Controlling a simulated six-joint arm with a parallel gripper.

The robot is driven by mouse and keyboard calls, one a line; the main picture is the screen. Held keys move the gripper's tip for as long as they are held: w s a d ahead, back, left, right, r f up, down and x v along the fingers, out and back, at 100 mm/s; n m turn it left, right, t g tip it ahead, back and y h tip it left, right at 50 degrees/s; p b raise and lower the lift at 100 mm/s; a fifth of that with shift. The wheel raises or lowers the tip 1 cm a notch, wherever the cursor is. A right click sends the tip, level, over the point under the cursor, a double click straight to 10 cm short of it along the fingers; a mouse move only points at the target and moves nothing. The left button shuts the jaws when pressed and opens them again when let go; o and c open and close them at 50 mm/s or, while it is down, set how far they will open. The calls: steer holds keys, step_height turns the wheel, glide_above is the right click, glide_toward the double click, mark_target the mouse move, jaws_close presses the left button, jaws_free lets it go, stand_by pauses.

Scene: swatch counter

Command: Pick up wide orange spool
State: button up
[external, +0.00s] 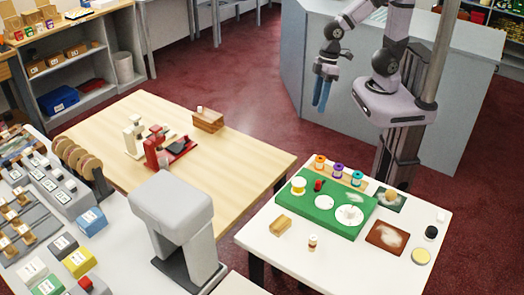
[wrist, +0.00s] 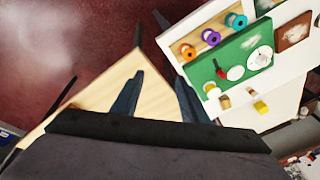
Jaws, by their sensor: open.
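The orange spool (external: 320,161) stands at the left end of a row of spools at the back of the white table. It also shows in the wrist view (wrist: 187,51), up and right of my fingers. A purple spool (external: 338,170) and a teal spool (external: 357,178) stand beside it. All three are on a wooden strip (wrist: 200,47) along the green board (wrist: 229,51). My gripper (external: 322,93) is open and empty, pointing down in the air. It is behind the white table, well apart from the spool. Its two fingers (wrist: 160,82) show in the wrist view.
The green board holds white discs (external: 349,215) and a small red item (external: 318,185). A wooden block (external: 281,226), a brown mat (external: 388,238) and a black round item (external: 431,232) lie nearby. A wooden table (external: 235,150) stands left, with a gap between tables.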

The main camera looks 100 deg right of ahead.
steer(key=w+a+r+m+t+b, duration=0.1)
steer(key=w+a+t, duration=0.25)
steer(key=a, duration=0.35)
steer(key=w+a+r+m+t+y, duration=0.1)
steer(key=w+a+m+t, duration=0.1)
steer(key=w+a, duration=0.45)
steer(key=w+a+r+m+t+b, duration=0.1)
steer(key=w+a+t, duration=0.15)
steer(key=a, duration=0.65)
steer(key=s+d+f+m+h, duration=0.1)
steer(key=s+d+h, duration=0.25)
steer(key=s, duration=0.25)
steer(key=s+d+f+m+t+h+b, duration=0.1)
steer(key=s+d+h, duration=0.1)
steer(key=s+h, duration=0.3)
steer(key=s+d+f+m+h, duration=0.2)
steer(key=s+d, duration=0.1)
steer(key=s, duration=0.3)
glide_toward(322, 159)
steer(key=shift+w+d, duration=1.1)
steer(key=shift+w, duration=0.05)
steer(key=shift+f, duration=0.6)
steer(key=shift+p+x, duration=0.8)
steer(key=shift+x, duration=0.75)
steer(key=shift+p+x, duration=0.9)
steer(key=shift+x, duration=1.2)
steer(key=shift+w+a, duration=0.1)
steer(key=shift+a, duration=0.05)
